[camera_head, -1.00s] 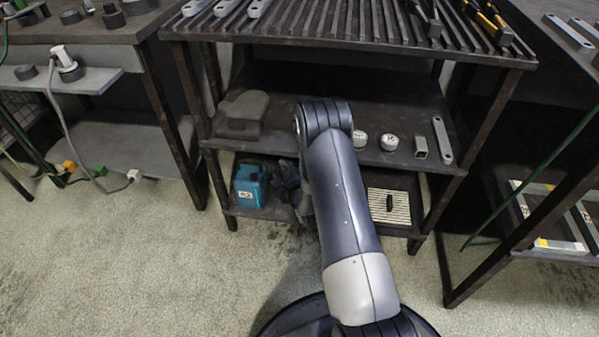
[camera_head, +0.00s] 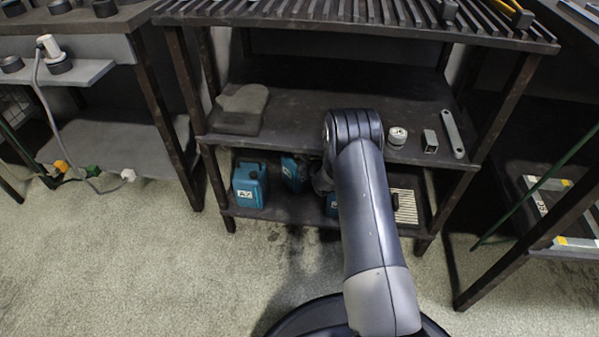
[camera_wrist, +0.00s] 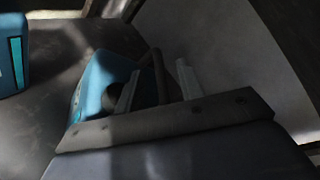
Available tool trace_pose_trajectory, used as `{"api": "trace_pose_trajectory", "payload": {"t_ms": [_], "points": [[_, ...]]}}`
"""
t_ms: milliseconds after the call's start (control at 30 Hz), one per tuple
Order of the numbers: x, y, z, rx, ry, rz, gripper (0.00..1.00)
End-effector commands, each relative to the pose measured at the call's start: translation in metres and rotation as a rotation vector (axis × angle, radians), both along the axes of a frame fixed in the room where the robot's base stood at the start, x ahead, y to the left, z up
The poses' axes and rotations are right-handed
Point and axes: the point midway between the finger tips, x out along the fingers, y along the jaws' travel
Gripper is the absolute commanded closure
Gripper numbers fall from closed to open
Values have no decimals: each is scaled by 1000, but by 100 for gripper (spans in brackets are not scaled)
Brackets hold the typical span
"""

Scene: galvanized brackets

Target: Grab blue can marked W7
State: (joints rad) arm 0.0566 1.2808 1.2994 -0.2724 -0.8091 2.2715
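Blue cans stand on the bottom shelf of the middle rack. The left one (camera_head: 249,188) has a white label that seems to start with A. I cannot read W7 on any can. In the wrist view, a blue can (camera_wrist: 98,72) with a dark handle or cap is just past my gripper (camera_wrist: 158,67). The fingers are apart, with the dark part between them; I cannot tell whether they touch it. Another can (camera_wrist: 12,58) is at the left edge.
The middle shelf (camera_head: 300,110) above holds a grey folded cloth (camera_head: 240,108), a round white-topped tin (camera_head: 397,137), a square tube (camera_head: 430,141) and a flat bar (camera_head: 453,133). A striped pale panel (camera_head: 406,208) lies at the bottom shelf's right. The floor in front is clear.

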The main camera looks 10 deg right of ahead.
Motion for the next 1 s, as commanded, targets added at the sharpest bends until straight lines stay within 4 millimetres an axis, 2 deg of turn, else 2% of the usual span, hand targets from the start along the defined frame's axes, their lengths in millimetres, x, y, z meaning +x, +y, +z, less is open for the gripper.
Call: {"api": "trace_pose_trajectory", "payload": {"t_ms": [200, 633, 1000], "points": [[0, 0, 1, 0, 0, 0, 65], [0, 0, 0, 0, 0, 0, 100], [0, 0, 0, 0, 0, 0, 100]]}}
